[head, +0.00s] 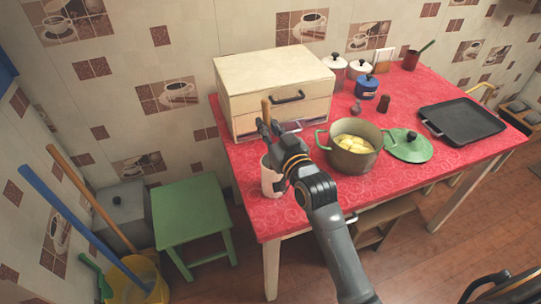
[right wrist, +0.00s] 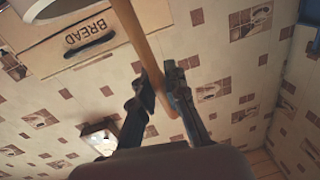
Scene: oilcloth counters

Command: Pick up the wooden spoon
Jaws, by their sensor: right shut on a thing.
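The wooden spoon's light brown handle (head: 265,108) stands up near the left front of the red table, above my right gripper (head: 268,128). My right gripper is shut on the handle. In the right wrist view the handle (right wrist: 142,40) runs down between the two fingers (right wrist: 157,88). The spoon's other end is hidden in the head view. A pale pink cup or holder (head: 271,180) stands just below the gripper, partly covered by it; I cannot tell whether the spoon is still inside it. My left gripper is not in view.
A cream bread box (head: 272,75) stands close behind the gripper. A green pot (head: 352,164) of yellow food, its lid (head: 409,146) and a black griddle pan (head: 461,119) lie to the right on the red tablecloth (head: 300,218). A green stool (head: 190,208) stands left.

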